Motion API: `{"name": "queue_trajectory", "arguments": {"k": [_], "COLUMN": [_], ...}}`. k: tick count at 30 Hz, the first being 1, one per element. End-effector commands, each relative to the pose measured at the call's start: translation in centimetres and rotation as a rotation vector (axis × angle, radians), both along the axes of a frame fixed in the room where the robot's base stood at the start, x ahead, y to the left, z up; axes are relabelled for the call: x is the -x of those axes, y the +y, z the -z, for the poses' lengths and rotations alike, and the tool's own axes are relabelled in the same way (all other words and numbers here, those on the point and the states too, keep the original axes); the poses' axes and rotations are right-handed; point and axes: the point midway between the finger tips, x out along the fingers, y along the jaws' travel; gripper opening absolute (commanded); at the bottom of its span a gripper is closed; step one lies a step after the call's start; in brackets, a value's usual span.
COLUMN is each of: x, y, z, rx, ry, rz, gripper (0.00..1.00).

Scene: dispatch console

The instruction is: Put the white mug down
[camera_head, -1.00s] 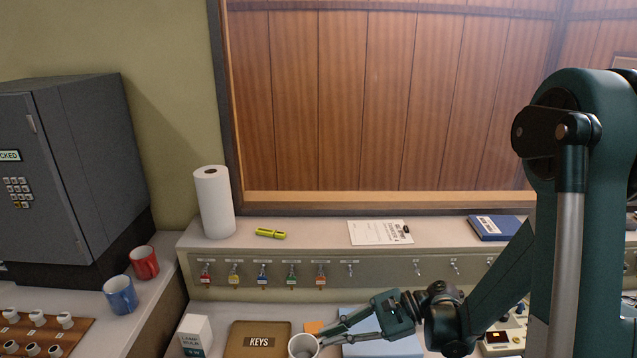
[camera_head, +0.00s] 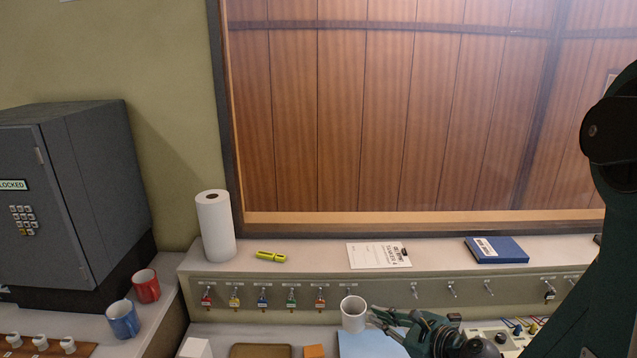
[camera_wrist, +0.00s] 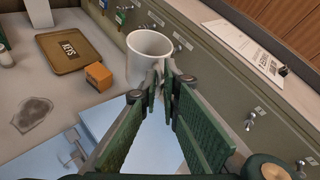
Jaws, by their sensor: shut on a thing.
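The white mug (camera_head: 353,315) is upright in front of the key-hook panel in the head view. It also shows in the wrist view (camera_wrist: 148,45), empty, with its handle towards me. My gripper (camera_head: 374,318) is at the mug's right side. In the wrist view its fingertips (camera_wrist: 163,82) are shut on the mug's handle. The mug appears held above the desk near the edge of a light blue sheet or folder (camera_wrist: 150,150). The gap beneath it is hard to judge.
A brown KEYS tray (camera_wrist: 68,50) and an orange block (camera_wrist: 98,76) lie beside the mug. The panel with key hooks (camera_head: 385,291) stands close behind. A red mug (camera_head: 146,286) and a blue mug (camera_head: 123,319) stand on the left counter. A dark stain (camera_wrist: 33,113) marks the desk.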

Motion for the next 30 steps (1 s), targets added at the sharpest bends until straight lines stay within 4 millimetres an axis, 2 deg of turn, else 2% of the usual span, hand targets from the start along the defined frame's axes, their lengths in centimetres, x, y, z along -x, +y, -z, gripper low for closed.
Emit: {"name": "queue_trajectory", "arguments": {"k": [8,15,24,30], "x": [-1.3,-2.2,-3.5,-5.4], "y": [-4.2,-6.4,-8.0,-7.9], "z": [-3.7,-6.4,-9.8,-11.6], "rx": [-0.011,-0.009,-0.008,-0.006], "ry": [-0.028,-0.027,-0.027,-0.028], "rz": [0.258,0.373,0.485,0.528], "gripper": [0.00,0.00,0.00,0.00]}}
